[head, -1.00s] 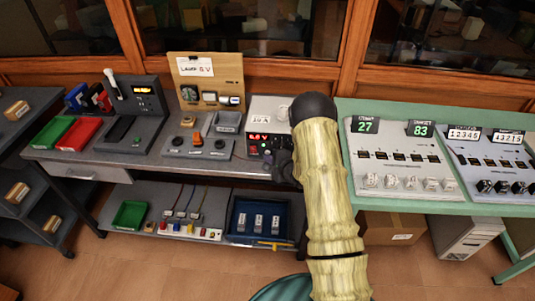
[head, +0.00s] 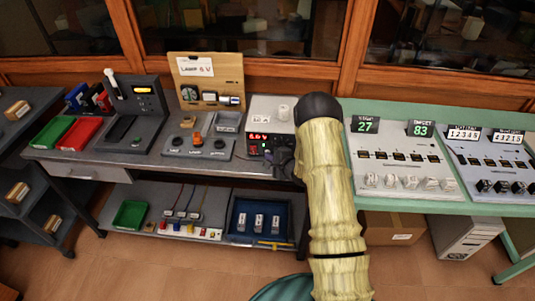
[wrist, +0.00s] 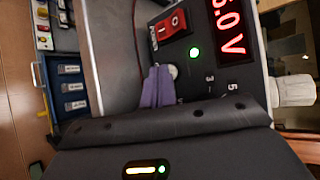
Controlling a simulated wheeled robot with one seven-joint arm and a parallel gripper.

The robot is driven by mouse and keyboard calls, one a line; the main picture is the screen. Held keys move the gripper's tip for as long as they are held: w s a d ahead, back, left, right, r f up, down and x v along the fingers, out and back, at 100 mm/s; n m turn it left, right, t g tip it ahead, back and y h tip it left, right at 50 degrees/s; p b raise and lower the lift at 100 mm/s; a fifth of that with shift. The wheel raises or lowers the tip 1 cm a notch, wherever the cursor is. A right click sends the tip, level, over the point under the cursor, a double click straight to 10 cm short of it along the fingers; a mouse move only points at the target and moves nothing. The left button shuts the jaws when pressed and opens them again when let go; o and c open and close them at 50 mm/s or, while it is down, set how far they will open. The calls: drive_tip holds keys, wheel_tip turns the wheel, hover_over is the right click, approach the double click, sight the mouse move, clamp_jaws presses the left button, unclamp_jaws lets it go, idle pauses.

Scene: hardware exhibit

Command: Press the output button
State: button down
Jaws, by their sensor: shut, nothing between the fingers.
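The power supply (head: 258,140), a dark-fronted box with a pale top and a red voltage display, stands at the right end of the grey bench. In the wrist view its front appears turned sideways, with the red display (wrist: 230,28), a red rocker switch (wrist: 172,22) and a lit green lamp (wrist: 194,53). A small pale round button (wrist: 173,71) shows right beside the tips of my gripper (wrist: 158,72). The purple-grey fingers are shut and empty; whether they touch the button I cannot tell. The button's label is hidden. In the head view my arm partly covers the supply's right side.
A green table (head: 440,208) with switch panels is to the right.

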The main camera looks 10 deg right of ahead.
drive_tip(key=shift+w, duration=0.15)
drive_tip(key=shift+s+a, duration=0.15)
drive_tip(key=shift+s, duration=0.05)
drive_tip(key=shift+s+a, duration=0.15)
drive_tip(key=shift+s, duration=0.1)
idle(0.3)
drive_tip(key=shift+s+a+p, duration=0.2)
drive_tip(key=shift+s+a, duration=0.1)
drive_tip(key=shift+s, duration=0.65)
drive_tip(key=shift+s+a+p, duration=0.15)
drive_tip(key=shift+s+a, duration=0.15)
drive_tip(key=shift+s, duration=0.7)
drive_tip(key=shift+s+a+p, duration=0.2)
drive_tip(key=shift+s+a, duration=0.1)
drive_tip(key=shift+s, duration=0.65)
